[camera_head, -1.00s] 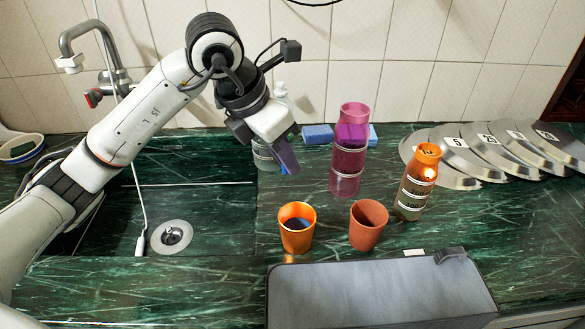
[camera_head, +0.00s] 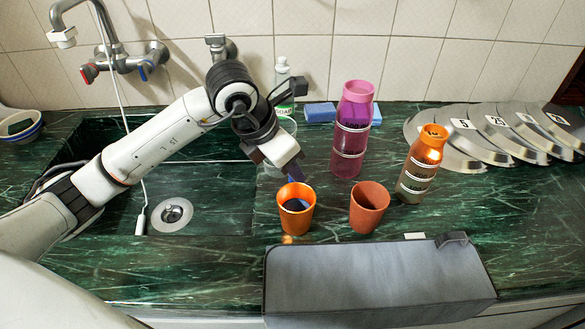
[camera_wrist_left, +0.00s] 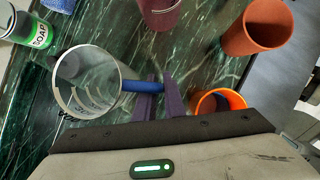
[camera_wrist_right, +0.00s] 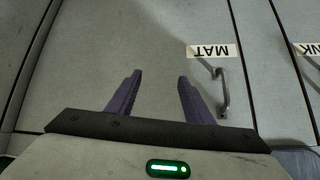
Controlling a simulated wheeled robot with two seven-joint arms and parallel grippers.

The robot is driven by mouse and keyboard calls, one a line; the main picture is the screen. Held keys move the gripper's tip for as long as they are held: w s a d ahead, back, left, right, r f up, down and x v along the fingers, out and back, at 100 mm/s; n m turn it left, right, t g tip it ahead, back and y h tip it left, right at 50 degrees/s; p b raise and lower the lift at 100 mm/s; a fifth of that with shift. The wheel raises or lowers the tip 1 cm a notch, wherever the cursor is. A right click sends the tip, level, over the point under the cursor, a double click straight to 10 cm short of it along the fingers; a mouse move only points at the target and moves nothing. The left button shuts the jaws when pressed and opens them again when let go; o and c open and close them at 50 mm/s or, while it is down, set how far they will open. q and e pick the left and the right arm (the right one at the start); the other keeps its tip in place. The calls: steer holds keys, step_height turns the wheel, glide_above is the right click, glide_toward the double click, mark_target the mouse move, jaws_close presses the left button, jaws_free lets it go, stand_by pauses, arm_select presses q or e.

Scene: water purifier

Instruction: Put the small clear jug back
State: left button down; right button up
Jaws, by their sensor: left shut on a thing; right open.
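The small clear jug (camera_wrist_left: 88,82) shows in the left wrist view with its round rim facing the camera and its blue handle (camera_wrist_left: 143,87) pointing right. My left gripper (camera_wrist_left: 161,97) is shut on this handle. In the head view the left gripper (camera_head: 291,172) is just behind the orange cup and largely hides the jug (camera_head: 276,170). Whether the jug touches the counter is hard to tell. My right gripper (camera_wrist_right: 158,80) is open and empty in its wrist view, in front of a grey cabinet front.
Close by stand an orange cup (camera_head: 297,222), a brown cup (camera_head: 368,208), a pink bottle (camera_head: 350,135) and an orange bottle (camera_head: 421,165). A soap bottle (camera_head: 282,75) and blue sponge (camera_head: 320,112) are behind. The sink (camera_head: 215,195) is left; lids (camera_head: 480,150) lie right.

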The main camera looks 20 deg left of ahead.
arm_select(q)
steer(key=shift+f, duration=0.1)
steer(key=c, duration=1.8)
jaws_free()
steer(key=shift+c, duration=0.2)
steer(key=v, duration=1.2)
